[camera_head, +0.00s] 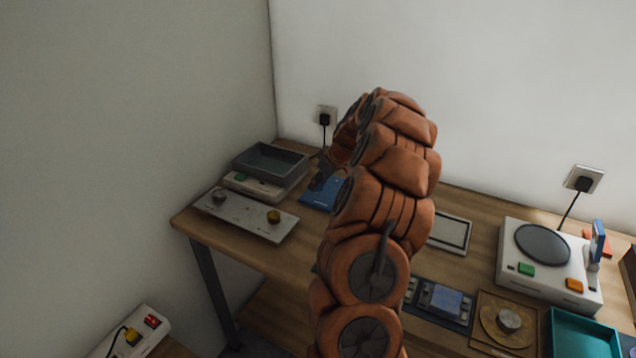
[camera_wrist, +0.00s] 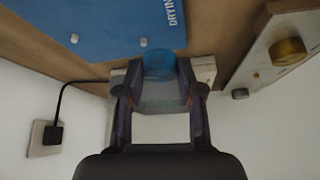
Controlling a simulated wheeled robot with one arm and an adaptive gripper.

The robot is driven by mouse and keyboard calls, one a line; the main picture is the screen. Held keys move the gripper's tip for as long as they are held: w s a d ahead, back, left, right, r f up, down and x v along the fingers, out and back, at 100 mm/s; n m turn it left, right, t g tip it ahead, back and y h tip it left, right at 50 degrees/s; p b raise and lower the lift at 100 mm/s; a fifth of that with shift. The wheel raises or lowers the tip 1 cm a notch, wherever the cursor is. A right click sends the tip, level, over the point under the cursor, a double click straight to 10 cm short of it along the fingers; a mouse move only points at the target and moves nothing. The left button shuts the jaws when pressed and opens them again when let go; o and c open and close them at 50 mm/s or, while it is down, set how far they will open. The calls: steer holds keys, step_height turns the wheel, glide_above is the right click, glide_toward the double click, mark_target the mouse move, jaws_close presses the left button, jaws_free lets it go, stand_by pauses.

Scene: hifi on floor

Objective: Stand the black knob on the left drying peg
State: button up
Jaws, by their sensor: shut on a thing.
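The blue drying board (camera_head: 318,200) lies on the table in the head view, partly behind my arm. In the wrist view the board (camera_wrist: 100,20) is upper left, with cut-off "DRYIN" lettering and two small metal pegs, one (camera_wrist: 74,39) farther from the knob panel and one (camera_wrist: 143,42) nearer it. My gripper (camera_wrist: 160,72) is shut on a round bluish-looking thing (camera_wrist: 160,64), which overlaps the board's edge in that view. I cannot tell its true colour or if it is the black knob. I cannot tell its height over the board. No other black knob shows.
A pale panel (camera_head: 245,222) with a silver knob (camera_head: 219,196) and a gold knob (camera_head: 273,216) lies left of the board. A grey tray (camera_head: 270,160) sits behind it. A turntable device (camera_head: 542,245) and a teal tray (camera_head: 580,335) stand right.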

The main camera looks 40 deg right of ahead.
mark_target(318, 193)
steer(key=shift+w+d+f+p, duration=0.1)
steer(key=shift+w+d+p, duration=0.2)
steer(key=shift+w+d, duration=0.6)
steer(key=shift+w, duration=0.15)
steer(key=shift+w, duration=0.1)
step_height(318, 193, down, 3)
steer(key=shift+f+p, duration=0.1)
steer(key=shift+p, duration=0.95)
steer(key=shift+f, duration=0.2)
steer(key=shift+f+b, duration=0.2)
steer(key=shift+b, duration=0.15)
steer(key=o, duration=1)
steer(key=shift+r, duration=0.1)
steer(key=shift+c, duration=0.2)
